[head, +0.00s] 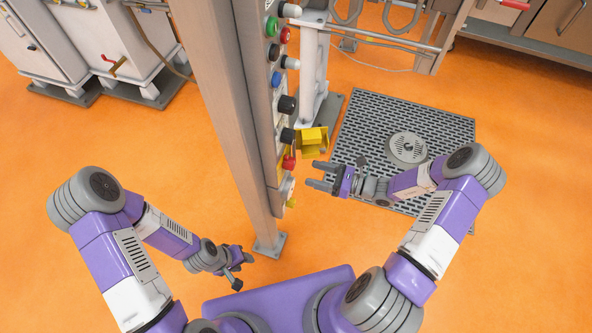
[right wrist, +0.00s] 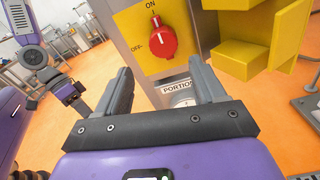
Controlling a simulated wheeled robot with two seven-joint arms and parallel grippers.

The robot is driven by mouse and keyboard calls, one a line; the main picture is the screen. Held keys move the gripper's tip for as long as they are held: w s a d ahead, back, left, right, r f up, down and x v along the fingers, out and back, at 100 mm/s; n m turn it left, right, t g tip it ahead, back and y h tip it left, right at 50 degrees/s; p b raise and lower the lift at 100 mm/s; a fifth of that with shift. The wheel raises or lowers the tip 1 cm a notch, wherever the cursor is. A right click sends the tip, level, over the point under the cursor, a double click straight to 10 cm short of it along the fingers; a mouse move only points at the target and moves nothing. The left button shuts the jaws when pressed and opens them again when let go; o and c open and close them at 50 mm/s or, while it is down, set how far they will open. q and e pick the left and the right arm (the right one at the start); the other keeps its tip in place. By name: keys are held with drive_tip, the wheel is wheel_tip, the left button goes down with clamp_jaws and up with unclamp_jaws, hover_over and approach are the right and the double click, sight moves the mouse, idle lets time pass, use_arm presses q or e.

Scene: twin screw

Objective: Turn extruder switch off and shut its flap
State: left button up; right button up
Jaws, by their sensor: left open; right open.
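The red extruder switch (right wrist: 162,38) sits on a yellow plate (right wrist: 132,28) marked ON at the top and OFF at the left. Its white mark points up, close to ON. In the head view the red knob (head: 289,163) is low on the panel post. The yellow flap (right wrist: 243,45) stands open to the right of the plate, and it also shows in the head view (head: 312,141). My right gripper (head: 312,176) is open and empty, just right of and below the switch; its fingers (right wrist: 162,85) show below the plate. My left gripper (head: 242,275) is open and empty, low by the post's foot.
The grey post (head: 228,110) carries several buttons and knobs above the switch. A dark floor grate (head: 375,125) lies behind my right arm. Open orange floor surrounds the post.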

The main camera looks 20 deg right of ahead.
sight(294, 165)
drive_tip(key=x, duration=0.3)
drive_tip(key=b+x, duration=0.1)
drive_tip(key=x, duration=0.3)
drive_tip(key=shift+w+r+b, duration=0.2)
drive_tip(key=shift+w+b, duration=0.1)
drive_tip(key=shift+w, duration=0.15)
drive_tip(key=shift+d, duration=0.1)
drive_tip(key=c, duration=1.1)
drive_tip(key=shift+o, duration=0.2)
